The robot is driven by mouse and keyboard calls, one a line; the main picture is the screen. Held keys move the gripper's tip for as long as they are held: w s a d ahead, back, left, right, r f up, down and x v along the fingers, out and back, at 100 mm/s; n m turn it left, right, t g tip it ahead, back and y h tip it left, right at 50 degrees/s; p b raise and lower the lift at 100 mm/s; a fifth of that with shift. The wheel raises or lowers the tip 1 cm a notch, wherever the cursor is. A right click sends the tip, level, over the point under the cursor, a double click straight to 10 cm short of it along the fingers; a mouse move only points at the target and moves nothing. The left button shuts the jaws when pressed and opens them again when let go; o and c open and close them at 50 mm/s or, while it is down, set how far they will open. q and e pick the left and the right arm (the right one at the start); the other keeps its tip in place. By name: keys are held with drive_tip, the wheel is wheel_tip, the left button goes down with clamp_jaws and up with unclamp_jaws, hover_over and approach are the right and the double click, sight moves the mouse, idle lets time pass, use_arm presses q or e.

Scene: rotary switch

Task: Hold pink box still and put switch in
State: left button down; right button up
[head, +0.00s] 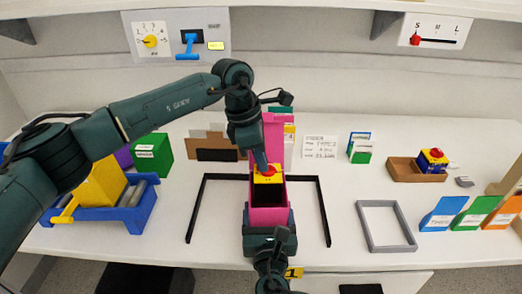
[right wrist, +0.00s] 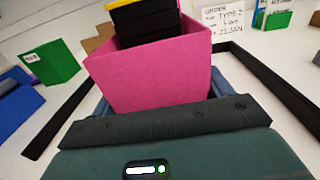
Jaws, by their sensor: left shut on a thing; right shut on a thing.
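The pink box (head: 270,216) stands open at the middle of the table, its tall back panel and dark inside showing. My right gripper (head: 267,232) is shut on its near part; the right wrist view shows the pink wall (right wrist: 150,78) between the blue fingers. The switch (head: 268,178) has a yellow top, a red knob and a black body. My left gripper (head: 267,168) is shut on it from above, at the rear of the box opening. In the right wrist view the switch (right wrist: 146,22) rises above the rim, slightly tilted; its lower end is hidden by the wall.
A black frame (head: 322,212) surrounds the box area. A blue tray (head: 133,219) with a yellow block is left. A brown tray (head: 402,170) holds another yellow-topped switch (head: 433,160) at right. A grey frame (head: 408,246) lies empty. Coloured card holders (head: 443,212) stand far right.

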use_arm(q)
drive_tip(key=shift+f, duration=1.7)
drive_tip(key=c, duration=1.4)
unclamp_jaws()
drive_tip(key=shift+r, duration=4)
